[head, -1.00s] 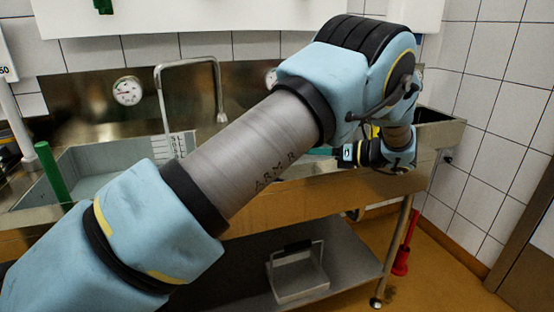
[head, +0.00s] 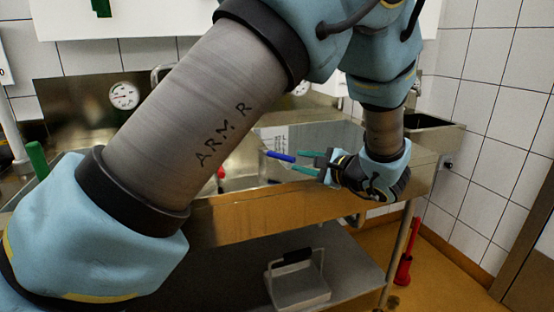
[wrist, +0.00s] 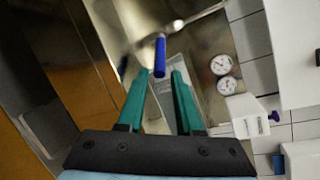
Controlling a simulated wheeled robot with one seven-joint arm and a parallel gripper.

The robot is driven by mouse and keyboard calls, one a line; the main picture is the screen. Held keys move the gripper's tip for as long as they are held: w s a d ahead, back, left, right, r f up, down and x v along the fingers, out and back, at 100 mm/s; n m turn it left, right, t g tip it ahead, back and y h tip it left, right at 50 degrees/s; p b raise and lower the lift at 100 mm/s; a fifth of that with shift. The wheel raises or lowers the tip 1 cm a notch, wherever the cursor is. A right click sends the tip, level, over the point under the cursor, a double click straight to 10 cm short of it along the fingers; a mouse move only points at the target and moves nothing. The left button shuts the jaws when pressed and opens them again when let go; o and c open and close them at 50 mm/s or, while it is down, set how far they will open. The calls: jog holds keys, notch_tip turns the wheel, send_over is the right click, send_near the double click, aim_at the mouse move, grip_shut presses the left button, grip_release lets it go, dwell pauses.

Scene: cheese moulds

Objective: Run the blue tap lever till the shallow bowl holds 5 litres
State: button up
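The blue tap lever (head: 280,156) points toward my gripper over the sink in the head view. It also shows in the wrist view (wrist: 160,52), attached to a metal tap fitting. My gripper (head: 306,161) is open, with two teal fingers apart. In the wrist view the lever's near end is at the gap between the fingertips (wrist: 160,74); I cannot tell whether they touch it. I cannot make out the shallow bowl for certain; my arm hides much of the sink. A clear-sided grey vessel with a white label (head: 275,134) shows behind the lever.
The steel sink front (head: 300,200) runs below my arm. A dial gauge (head: 124,96) is on the back panel. A green upright handle (head: 37,158) stands at the left. A box with a handle (head: 297,284) sits on the lower shelf. A red tool (head: 403,270) stands on the floor.

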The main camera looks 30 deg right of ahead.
aim_at(278, 168)
jog(key=p+x, duration=0.2)
jog(key=x, duration=0.8)
jog(key=shift+w+f+p, duration=0.2)
jog(key=shift+w+p, duration=0.1)
jog(key=shift+w, duration=0.1)
jog(key=shift+c, duration=0.3)
grip_shut()
dwell(0.6)
